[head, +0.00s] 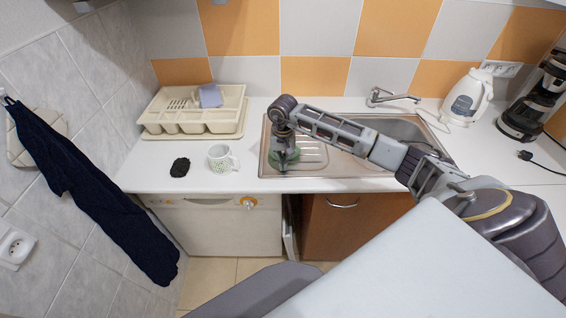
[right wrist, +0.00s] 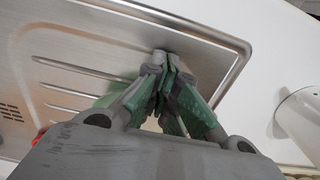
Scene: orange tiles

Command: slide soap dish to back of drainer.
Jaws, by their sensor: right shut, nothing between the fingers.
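My right gripper (head: 283,164) points down over the ribbed steel drainer (head: 314,152) left of the sink bowl. In the right wrist view its green-padded fingers (right wrist: 168,70) are together, with nothing held between them, near the drainer's raised rim (right wrist: 225,45). A pale green patch shows beside the fingers there; I cannot tell whether it is a soap dish or a reflection. A small red bit (right wrist: 40,133) shows at the gripper's edge. No soap dish is clearly visible; the gripper hides part of the drainer. My left gripper is out of view.
A white patterned mug (head: 219,160) and a small black object (head: 180,167) stand left of the sink. A cream dish rack (head: 160,115) with a blue item is behind them. The tap (head: 388,97), kettle (head: 466,98) and coffee maker (head: 530,105) are at the back right.

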